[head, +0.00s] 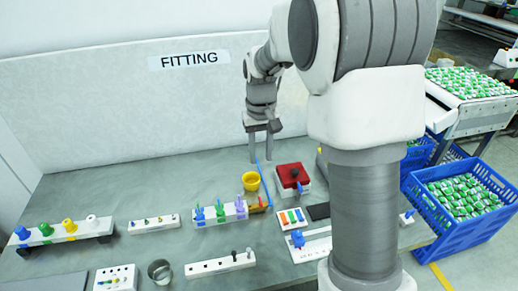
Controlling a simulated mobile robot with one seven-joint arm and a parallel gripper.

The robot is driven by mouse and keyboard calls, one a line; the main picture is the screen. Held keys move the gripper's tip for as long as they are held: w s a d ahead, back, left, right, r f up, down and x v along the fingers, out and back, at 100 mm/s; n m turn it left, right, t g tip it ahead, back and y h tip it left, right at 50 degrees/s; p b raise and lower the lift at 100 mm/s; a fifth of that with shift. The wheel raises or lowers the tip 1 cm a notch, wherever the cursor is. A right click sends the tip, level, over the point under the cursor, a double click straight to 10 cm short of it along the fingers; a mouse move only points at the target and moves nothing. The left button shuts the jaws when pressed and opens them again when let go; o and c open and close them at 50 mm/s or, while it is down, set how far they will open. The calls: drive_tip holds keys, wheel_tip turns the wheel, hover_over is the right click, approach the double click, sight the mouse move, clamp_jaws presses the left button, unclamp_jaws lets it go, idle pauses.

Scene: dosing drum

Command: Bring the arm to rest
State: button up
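My gripper (260,160) hangs at the back of the grey workbench (130,187), in front of the white back panel. Its two fingers point down and stand apart, with nothing visible held between them. A thin blue rod (264,186) shows just below and in front of the fingers; I cannot tell whether it touches them. My arm reaches in from the right and hides part of the bench's right side.
A yellow cup (250,181) and a red-topped box (292,177) stand near the gripper. Racks with coloured parts (220,212) and a metal cup (160,271) stand further forward. Blue crates (455,212) of green-and-white items are at right. Bench at back left is clear.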

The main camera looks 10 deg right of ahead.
drive_tip(key=s+r+t, duration=0.3)
drive_tip(key=s+r, duration=0.7)
drive_tip(key=s, duration=0.1)
drive_tip(key=s+r+t, duration=0.1)
drive_tip(key=s+t, duration=0.1)
drive_tip(key=s, duration=1)
drive_tip(key=shift+s+r+t, duration=0.15)
drive_tip(key=shift+s+t, duration=0.15)
drive_tip(key=shift+s, duration=0.1)
